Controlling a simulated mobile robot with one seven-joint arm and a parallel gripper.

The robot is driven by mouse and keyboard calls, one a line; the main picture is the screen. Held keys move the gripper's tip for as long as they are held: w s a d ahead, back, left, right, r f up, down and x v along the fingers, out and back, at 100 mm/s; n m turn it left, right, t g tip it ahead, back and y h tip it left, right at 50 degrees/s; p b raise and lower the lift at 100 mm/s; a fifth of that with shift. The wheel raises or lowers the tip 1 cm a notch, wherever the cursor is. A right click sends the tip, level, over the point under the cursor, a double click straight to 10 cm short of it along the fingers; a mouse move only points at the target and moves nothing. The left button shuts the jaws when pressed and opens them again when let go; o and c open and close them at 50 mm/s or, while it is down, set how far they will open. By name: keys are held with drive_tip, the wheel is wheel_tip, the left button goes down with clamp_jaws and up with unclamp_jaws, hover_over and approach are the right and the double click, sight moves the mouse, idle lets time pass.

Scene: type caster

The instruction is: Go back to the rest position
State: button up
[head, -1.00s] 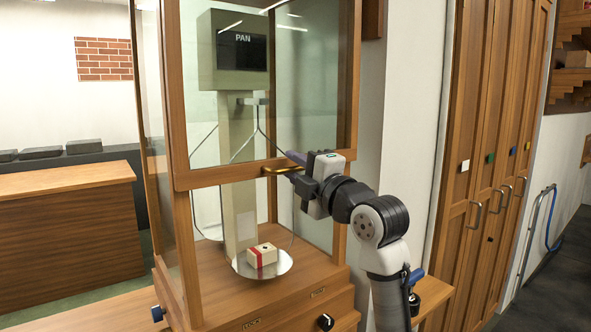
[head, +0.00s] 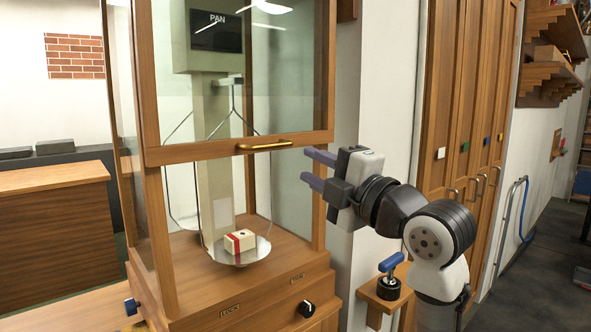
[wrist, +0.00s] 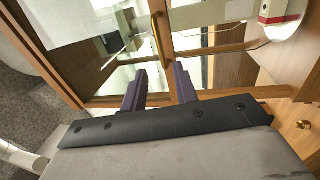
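My gripper (head: 312,170) is open and empty in the head view, its two purple-grey fingers apart and pointing left at the balance case. It is right of the brass handle (head: 264,146) on the case's raised sash and clear of it. In the wrist view the two fingers (wrist: 160,88) are spread with nothing between them. The brass handle shows beyond them there (wrist: 155,38). A small white box with a red band (head: 240,241) sits on the round metal pan (head: 243,256) inside the wooden glass case (head: 152,215). The box shows partly in the wrist view (wrist: 283,10).
A small shelf with a blue-handled knob (head: 391,265) is just below my arm. Wooden cupboard doors (head: 470,120) stand at the right. Floor (head: 545,260) is open at the far right.

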drive_tip(key=shift+v, duration=0.75)
